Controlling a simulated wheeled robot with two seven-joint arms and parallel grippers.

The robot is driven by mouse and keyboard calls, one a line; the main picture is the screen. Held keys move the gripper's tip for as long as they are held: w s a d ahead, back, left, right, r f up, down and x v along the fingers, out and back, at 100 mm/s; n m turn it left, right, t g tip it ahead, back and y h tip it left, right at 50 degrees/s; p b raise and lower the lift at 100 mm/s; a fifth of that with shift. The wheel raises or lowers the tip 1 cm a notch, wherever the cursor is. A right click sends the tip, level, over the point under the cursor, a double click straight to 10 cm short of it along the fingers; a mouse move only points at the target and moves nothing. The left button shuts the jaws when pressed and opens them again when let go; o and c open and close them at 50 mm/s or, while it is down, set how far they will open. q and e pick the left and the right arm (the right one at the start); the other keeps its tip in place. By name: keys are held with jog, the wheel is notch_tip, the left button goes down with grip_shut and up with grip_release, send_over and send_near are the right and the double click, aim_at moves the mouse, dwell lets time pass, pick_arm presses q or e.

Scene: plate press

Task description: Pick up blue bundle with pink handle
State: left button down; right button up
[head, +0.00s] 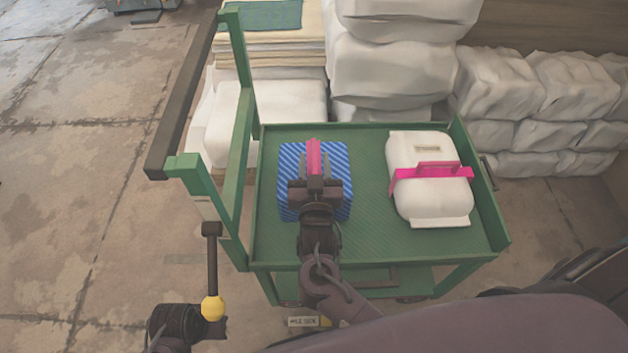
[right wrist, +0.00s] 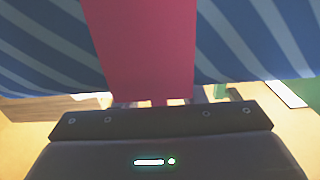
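The blue striped bundle (head: 286,190) lies on the left part of the green cart's top, with a pink handle (head: 314,150) across its upper side. My right gripper (head: 314,165) is over the bundle, with one grey finger on each side of the handle and seemingly a small gap to it. In the right wrist view the pink handle (right wrist: 145,45) runs close in front of the gripper, with the striped cloth (right wrist: 40,45) on both sides. Finger contact is hidden there. My left gripper (head: 215,326) is low at the left by a yellow knob (head: 213,307); its fingers are unclear.
The green cart (head: 370,225) also carries a white bundle (head: 430,195) with a pink handle (head: 430,172) on the right. A green post with a dark bar (head: 180,100) stands at the cart's left. White sacks (head: 395,50) are stacked behind. Floor at the left is clear.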

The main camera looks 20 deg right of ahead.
jog(key=shift+w, duration=0.1)
jog(key=shift+c, duration=0.2)
grip_shut()
dwell(1.1)
jog(key=shift+w+r, duration=0.1)
jog(key=shift+r, duration=0.05)
